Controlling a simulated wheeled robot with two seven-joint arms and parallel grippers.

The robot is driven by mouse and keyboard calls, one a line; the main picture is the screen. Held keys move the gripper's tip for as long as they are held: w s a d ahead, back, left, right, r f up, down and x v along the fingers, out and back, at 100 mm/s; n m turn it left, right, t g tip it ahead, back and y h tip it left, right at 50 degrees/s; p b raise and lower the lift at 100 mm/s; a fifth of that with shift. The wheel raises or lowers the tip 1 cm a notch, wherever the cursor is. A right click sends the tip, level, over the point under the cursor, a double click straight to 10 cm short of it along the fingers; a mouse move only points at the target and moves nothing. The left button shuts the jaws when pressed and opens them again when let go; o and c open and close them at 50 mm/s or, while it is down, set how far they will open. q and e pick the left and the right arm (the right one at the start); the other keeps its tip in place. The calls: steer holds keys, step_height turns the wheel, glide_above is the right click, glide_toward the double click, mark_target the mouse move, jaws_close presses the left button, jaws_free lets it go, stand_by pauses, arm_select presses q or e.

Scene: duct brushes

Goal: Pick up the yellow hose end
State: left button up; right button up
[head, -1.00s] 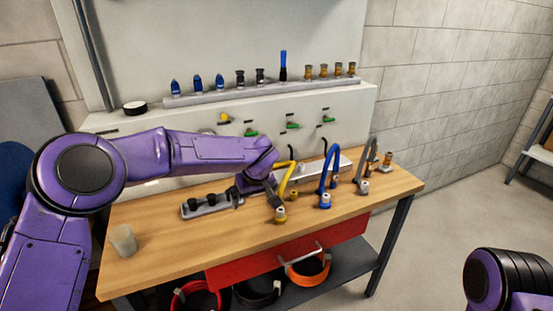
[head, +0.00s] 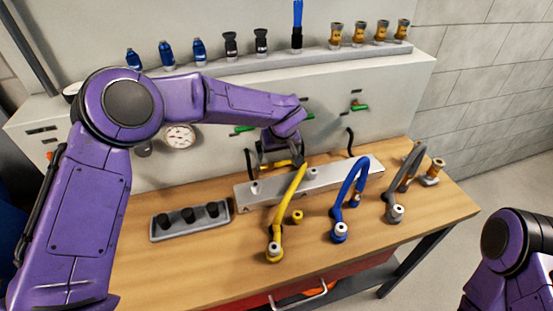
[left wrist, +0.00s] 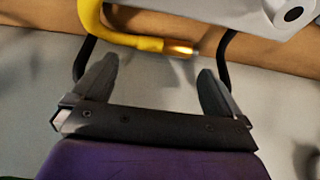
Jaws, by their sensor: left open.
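The yellow hose (head: 287,205) rises from a fitting on the bench and bends over at its top, close to my left gripper (head: 279,153). In the left wrist view the yellow hose (left wrist: 130,38) ends in a brass-coloured and metal tip, the yellow hose end (left wrist: 182,48). This tip lies just beyond the fingertips, across the gap between them. My left gripper (left wrist: 155,75) is open and empty, with both fingers spread. In the head view the hose end is largely hidden by the gripper. Only part of my right arm shows at the lower right; its gripper is out of view.
A blue hose (head: 352,185) and a grey hose (head: 402,180) stand to the right. A metal bar (head: 335,180) lies behind them. A grey tray (head: 190,221) with black plugs is at left. A small yellow fitting (head: 297,216) is nearby. The bench front (head: 200,275) is clear.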

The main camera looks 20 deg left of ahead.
mark_target(273, 164)
arm_select(q)
steer(key=shift+s+a+f+p, duration=0.2)
steer(key=shift+s+f+p, duration=0.15)
steer(key=shift+s, duration=0.15)
steer(key=shift+s+a+f+p, duration=0.2)
steer(key=shift+s+f+p, duration=0.15)
steer(key=shift+s, duration=0.15)
steer(key=w+f, duration=0.2)
steer(key=f, duration=0.1)
steer(key=w+f, duration=0.1)
steer(key=shift+w+a+f+p, duration=0.1)
steer(key=shift+a+f+p, duration=0.2)
steer(key=shift+f, duration=0.1)
steer(key=shift+s+r, duration=0.25)
steer(key=shift+s, duration=0.05)
steer(key=c, duration=0.9)
arm_select(e)
steer(key=shift+s+r, duration=1.1)
steer(key=shift+r, duration=0.1)
